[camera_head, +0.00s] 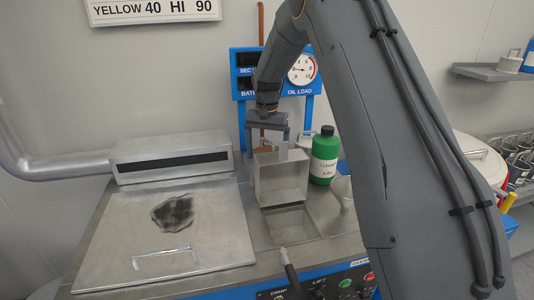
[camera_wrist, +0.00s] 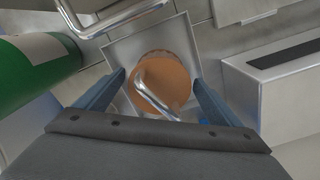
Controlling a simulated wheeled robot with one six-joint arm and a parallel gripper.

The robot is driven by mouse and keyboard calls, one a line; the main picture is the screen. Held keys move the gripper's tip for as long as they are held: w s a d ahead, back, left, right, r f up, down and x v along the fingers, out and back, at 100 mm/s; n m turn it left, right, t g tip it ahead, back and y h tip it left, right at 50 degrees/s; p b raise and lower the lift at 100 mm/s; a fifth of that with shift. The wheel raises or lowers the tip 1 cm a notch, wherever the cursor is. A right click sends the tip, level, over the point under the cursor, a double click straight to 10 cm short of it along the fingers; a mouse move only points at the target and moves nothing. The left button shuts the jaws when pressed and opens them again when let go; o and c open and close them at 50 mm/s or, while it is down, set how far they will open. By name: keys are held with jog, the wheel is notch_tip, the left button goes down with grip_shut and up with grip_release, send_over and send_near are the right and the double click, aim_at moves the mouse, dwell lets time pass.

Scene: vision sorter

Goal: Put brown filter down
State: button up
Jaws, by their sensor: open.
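The brown filter (camera_wrist: 174,72) shows in the wrist view as a round brown piece with a bent silver handle (camera_wrist: 143,86). It sits inside a square metal basket (camera_wrist: 122,50). My gripper (camera_wrist: 160,78) is open, with one blue-grey finger on each side of the filter and a gap to both. In the head view my gripper (camera_head: 283,145) hangs over the upright metal basket (camera_head: 281,182). The filter is hidden there by the basket's walls.
A green bottle (camera_head: 325,157) stands close right of the basket. A metal lid (camera_head: 120,235) with a dark patch and handle lies left, before a slotted metal box (camera_head: 175,158). A square opening (camera_head: 290,222) lies in front of the basket. A gauge panel is behind.

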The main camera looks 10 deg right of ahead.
notch_tip(320, 180, up, 12)
jog(key=b, duration=0.3)
jog(key=shift+f+b, duration=0.15)
jog(key=shift+b, duration=0.2)
jog(key=shift+r, duration=0.3)
